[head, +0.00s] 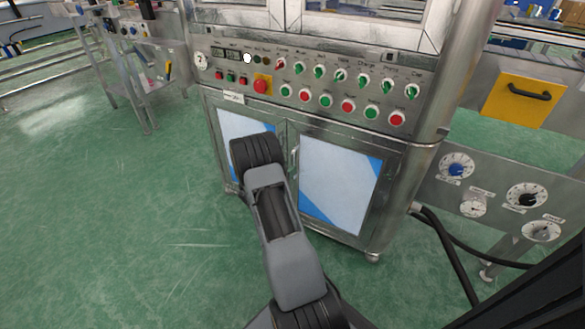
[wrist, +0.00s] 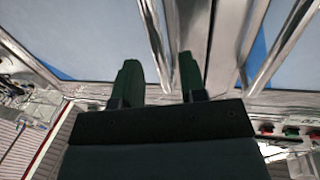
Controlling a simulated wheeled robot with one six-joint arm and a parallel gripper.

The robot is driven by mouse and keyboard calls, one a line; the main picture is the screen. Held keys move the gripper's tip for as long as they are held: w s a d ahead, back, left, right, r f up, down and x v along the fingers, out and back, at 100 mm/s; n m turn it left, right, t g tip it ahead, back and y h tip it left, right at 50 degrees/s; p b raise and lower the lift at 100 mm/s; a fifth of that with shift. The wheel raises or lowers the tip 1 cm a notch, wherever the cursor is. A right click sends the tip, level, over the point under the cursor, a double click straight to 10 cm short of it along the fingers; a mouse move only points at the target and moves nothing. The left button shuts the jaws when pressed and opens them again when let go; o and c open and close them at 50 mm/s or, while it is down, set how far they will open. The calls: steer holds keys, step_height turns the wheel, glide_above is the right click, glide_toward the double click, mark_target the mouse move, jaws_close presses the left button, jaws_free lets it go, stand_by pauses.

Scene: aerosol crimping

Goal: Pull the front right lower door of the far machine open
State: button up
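The far machine has two lower doors with pale panels and blue corners. The front right lower door (head: 340,185) appears shut in the head view, with an upright metal handle (head: 294,159) at its left edge. My arm hides most of the left door and my gripper's fingers there. In the wrist view, which looks upside down, my gripper (wrist: 158,75) has its two dark fingers apart. A metal bar handle (wrist: 154,35) runs down into the gap between them. I cannot tell whether either finger touches it.
The second bar handle (wrist: 284,45) stands right of the fingers in the wrist view. A control panel (head: 315,85) with buttons and knobs is above the doors. A gauge panel (head: 495,195) and black hoses (head: 448,250) are at right. Green floor is free at left.

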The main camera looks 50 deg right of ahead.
mark_target(293, 164)
steer(key=shift+d+b, duration=0.3)
steer(key=shift+d, duration=1.2)
jaws_close()
